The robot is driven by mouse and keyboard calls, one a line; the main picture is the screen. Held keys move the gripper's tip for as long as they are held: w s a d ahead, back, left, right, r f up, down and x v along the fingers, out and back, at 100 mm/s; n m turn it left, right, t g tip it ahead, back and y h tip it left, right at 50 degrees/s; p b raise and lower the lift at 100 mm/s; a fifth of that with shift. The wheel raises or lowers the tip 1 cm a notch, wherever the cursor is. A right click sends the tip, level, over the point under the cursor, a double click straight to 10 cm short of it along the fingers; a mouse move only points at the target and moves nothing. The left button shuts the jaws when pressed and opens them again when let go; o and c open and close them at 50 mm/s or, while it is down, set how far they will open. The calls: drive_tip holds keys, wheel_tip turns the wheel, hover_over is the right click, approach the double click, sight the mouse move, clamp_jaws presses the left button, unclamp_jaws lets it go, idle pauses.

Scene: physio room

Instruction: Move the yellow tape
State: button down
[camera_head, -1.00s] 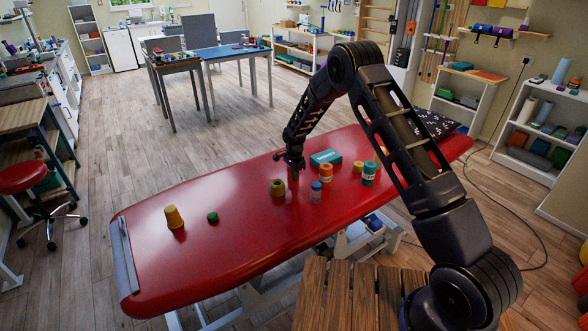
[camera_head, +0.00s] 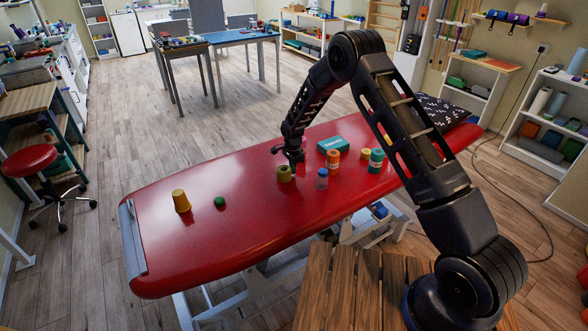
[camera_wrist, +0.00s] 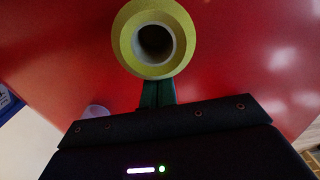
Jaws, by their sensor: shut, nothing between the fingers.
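The yellow tape (camera_head: 284,174) is a short olive-yellow roll on the red treatment table (camera_head: 245,228). In the wrist view the yellow tape (camera_wrist: 124,42) shows from above as a ring with a pale core and a dark hole. My gripper (camera_head: 293,165) is low over the table, just behind and right of the roll. In the wrist view my gripper (camera_wrist: 158,92) has its green fingers together, with their tips by the roll's lower edge. Nothing is held. Whether the fingers touch the roll cannot be told.
A blue-capped bottle (camera_head: 322,180), an orange container (camera_head: 332,159), a teal container (camera_head: 376,161), a small yellow item (camera_head: 365,154) and a teal box (camera_head: 333,144) stand to the right.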

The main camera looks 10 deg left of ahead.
drive_tip(key=s+a, duration=1.4)
